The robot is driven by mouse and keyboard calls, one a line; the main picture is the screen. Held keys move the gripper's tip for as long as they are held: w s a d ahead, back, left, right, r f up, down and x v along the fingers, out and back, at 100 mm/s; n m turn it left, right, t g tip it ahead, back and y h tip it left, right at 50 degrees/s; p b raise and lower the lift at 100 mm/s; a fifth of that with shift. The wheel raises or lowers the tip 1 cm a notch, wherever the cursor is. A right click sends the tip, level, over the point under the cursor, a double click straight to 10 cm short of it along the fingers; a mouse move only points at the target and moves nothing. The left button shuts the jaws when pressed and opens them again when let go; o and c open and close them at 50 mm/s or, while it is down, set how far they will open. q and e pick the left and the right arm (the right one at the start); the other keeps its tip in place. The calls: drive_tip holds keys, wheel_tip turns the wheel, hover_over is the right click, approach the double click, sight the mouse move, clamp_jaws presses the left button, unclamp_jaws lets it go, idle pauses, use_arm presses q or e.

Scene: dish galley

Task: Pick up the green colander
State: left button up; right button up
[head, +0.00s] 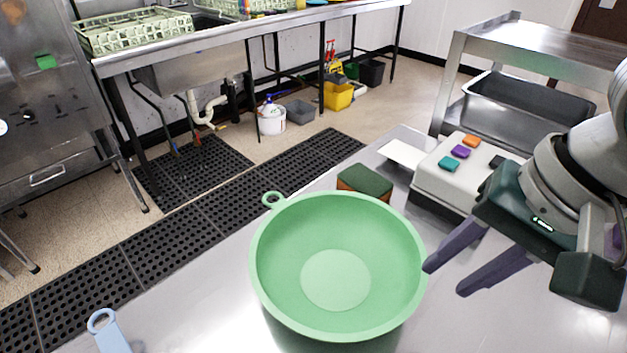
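The green colander (385,250) stands upright on the steel table, its bowl open to the top and empty. A small ring handle sticks out at its upper left rim. My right gripper (442,281) is at the right of the colander. Its two dark purple fingers are spread apart with nothing between them. The upper finger's tip is at or very near the colander's right rim; I cannot tell whether it touches. My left gripper is not in view.
A green and brown sponge (365,182) lies just behind the colander. A white scale-like box (447,185) with coloured buttons stands behind my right gripper. A light blue handled item (108,333) lies at the front left. The steel table (200,300) is clear left of the colander.

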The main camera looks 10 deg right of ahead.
sight(419, 291)
drive_tip(key=x, duration=0.4)
drive_tip(key=b+x, duration=0.1)
drive_tip(key=x, duration=0.1)
drive_tip(key=shift+w+a, duration=0.15)
drive_tip(key=shift+a, duration=0.25)
clamp_jaws()
idle(1.0)
